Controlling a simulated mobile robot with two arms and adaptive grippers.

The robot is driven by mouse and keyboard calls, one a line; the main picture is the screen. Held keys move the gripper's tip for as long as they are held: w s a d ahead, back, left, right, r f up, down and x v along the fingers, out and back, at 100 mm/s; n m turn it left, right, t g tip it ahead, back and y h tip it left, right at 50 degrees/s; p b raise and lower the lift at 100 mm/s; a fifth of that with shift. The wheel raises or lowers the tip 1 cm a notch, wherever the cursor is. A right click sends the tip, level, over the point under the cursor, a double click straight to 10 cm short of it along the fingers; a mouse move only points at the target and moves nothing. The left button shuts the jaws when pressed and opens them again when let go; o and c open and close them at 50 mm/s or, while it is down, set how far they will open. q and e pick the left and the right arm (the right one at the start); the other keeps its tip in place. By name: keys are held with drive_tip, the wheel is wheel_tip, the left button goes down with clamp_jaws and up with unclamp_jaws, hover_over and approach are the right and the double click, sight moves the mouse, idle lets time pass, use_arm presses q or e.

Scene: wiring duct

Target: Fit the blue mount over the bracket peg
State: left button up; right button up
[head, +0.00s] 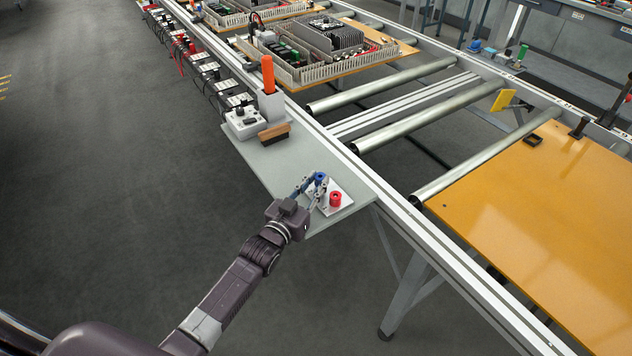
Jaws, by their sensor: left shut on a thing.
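My left gripper (316,184) comes in from the lower left. It is shut on the blue mount (320,178), a small blue round piece. The blue mount is at a small white plate (346,190) on the grey side shelf; I cannot tell whether it touches the plate or is just above it. A similar red mount (335,198) sits on the plate to its right. I cannot make out the bracket peg with certainty. My right gripper is not in view.
The grey shelf (270,170) also holds a brush (274,135), a grey holder (271,104) with an orange-handled tool (268,74), and a white box with dark knobs (244,122). The conveyor rail (345,155) runs beside it. An orange board (540,215) lies on rollers at right.

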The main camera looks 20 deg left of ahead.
use_arm(q)
drive_tip(key=shift+f+b, duration=0.45)
drive_tip(key=shift+f, duration=0.2)
drive_tip(key=o, duration=1)
drive_tip(key=shift+c, duration=0.2)
drive_tip(key=shift+s, duration=0.1)
drive_tip(key=s+a, duration=0.2)
drive_tip(key=s, duration=0.9)
drive_tip(key=shift+s+r, duration=0.3)
drive_tip(key=shift+s, duration=0.05)
